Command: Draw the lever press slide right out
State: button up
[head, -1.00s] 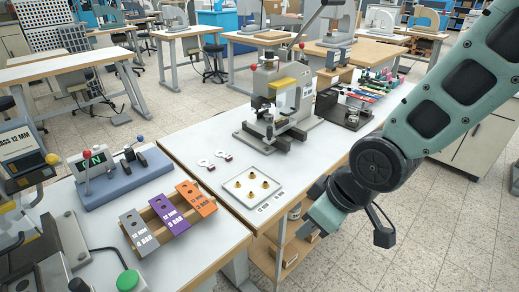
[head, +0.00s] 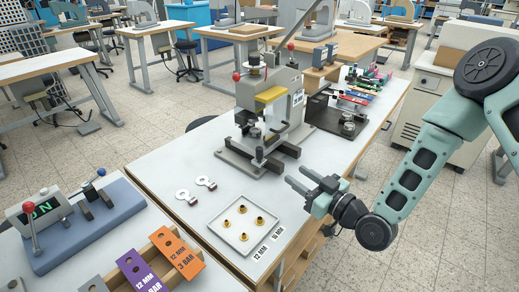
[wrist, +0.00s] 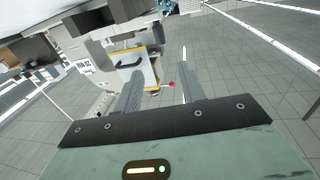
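The lever press (head: 294,82) stands on the white bench, grey with a yellow band, its lever raised. Its slide (head: 262,158), with dark metal parts, sits low at the press's front, on the grey base; I cannot tell how far in it is. My gripper (head: 295,174) is open and empty, its two fingers apart and pointing left, just right of and in front of the slide, not visibly touching it. In the wrist view the press (wrist: 135,68) shows beyond my open fingers (wrist: 160,68); the slide is not clear there.
A white tray (head: 222,234) with several brass pieces lies in front of the press. Two ring-ended tags (head: 206,183) lie left of it. Orange and purple blocks (head: 176,249) and a blue lever fixture (head: 100,222) stand nearer. A black stand (head: 335,118) is behind right.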

aim_at(262, 152)
jog(key=p+x, duration=0.3)
jog(key=x, duration=1.2)
jog(key=shift+w+a, duration=0.25)
jog(key=shift+a, duration=0.1)
jog(key=shift+d, duration=0.1)
grip_shut()
